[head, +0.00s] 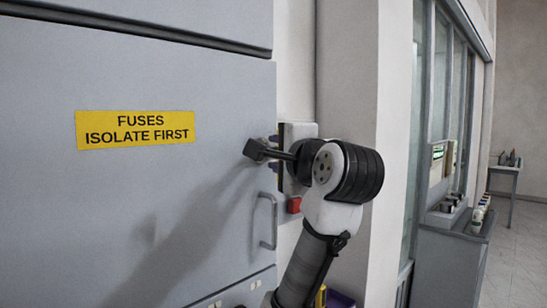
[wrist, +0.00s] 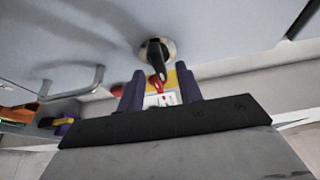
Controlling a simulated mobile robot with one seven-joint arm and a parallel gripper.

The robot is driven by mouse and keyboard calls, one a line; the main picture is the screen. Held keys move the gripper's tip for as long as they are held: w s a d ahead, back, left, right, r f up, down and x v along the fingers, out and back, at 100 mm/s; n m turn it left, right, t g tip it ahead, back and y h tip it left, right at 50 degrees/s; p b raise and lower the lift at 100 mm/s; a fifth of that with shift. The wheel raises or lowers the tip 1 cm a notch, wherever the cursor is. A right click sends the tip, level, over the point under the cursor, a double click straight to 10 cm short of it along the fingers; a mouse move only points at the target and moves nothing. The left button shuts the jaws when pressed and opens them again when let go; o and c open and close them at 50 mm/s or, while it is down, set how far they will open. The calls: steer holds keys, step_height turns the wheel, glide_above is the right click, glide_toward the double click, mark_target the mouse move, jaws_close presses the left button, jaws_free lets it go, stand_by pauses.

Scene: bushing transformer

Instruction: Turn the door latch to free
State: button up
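The door latch (head: 258,150) is a dark lever on the grey cabinet door, pointing right towards the door's edge in the head view. In the wrist view the latch (wrist: 157,52) stands on a round metal disc. My gripper (head: 275,154) is beside the door's right edge, its purple fingers one above and one below the lever. In the wrist view my gripper (wrist: 160,84) is open, with a wide gap between the fingers. The lever shows ahead of this gap; I see no contact with either finger. My wrist hides part of the gripper in the head view.
A grey pull handle (head: 269,222) sits below the latch. A yellow label (head: 135,129) is on the door (head: 120,220). A red button (head: 294,205) is on the wall beside it. A red piece on a yellow and white plate shows behind the fingers in the wrist view.

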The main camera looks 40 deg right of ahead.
steer(key=b+v, duration=0.4)
steer(key=v, duration=0.7)
steer(key=shift+s, duration=0.15)
steer(key=shift+r, duration=0.1)
